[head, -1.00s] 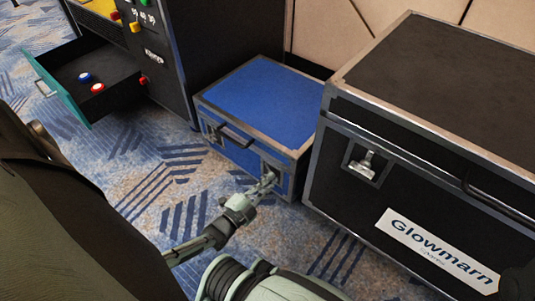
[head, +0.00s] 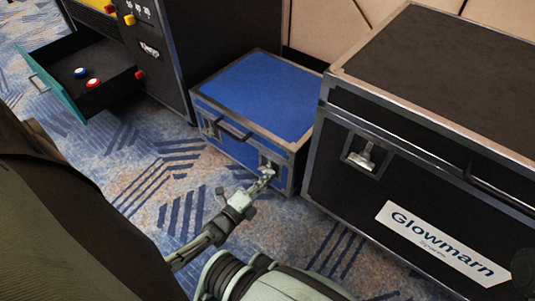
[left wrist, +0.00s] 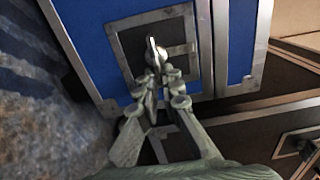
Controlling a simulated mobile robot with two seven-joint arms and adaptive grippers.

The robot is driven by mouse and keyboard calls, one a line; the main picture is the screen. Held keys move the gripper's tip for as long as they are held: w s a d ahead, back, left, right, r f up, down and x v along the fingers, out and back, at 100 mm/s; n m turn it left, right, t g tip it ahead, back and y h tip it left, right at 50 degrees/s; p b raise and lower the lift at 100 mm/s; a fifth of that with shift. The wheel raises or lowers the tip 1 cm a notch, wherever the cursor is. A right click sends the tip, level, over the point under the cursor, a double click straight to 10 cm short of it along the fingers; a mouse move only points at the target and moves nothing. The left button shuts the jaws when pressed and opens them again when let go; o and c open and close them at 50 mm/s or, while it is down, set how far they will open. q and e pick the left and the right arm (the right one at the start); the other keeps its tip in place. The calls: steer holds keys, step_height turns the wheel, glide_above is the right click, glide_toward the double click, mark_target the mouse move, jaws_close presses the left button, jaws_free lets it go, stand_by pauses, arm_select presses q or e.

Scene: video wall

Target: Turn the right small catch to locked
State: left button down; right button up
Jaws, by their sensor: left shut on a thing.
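The blue case (head: 258,95) stands on the carpet with its lid down. It has a catch on its front at the left (head: 208,127) and a right small catch (head: 268,167) near its right corner. My left gripper (head: 266,174) is at the right catch. In the left wrist view the gripper (left wrist: 156,84) is shut on the metal knob of the right small catch (left wrist: 154,52), which sits in a grey recessed plate. The fingers hide the knob's lower part. My right gripper is not in view.
At the left a cabinet has an open drawer (head: 68,110) with a blue and a red button inside. Patterned carpet (head: 150,170) is clear in front.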

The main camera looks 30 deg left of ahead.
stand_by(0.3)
arm_select(q)
steer(key=c, duration=1.7)
jaws_free()
steer(key=s+a, duration=0.1)
steer(key=s, duration=1.1)
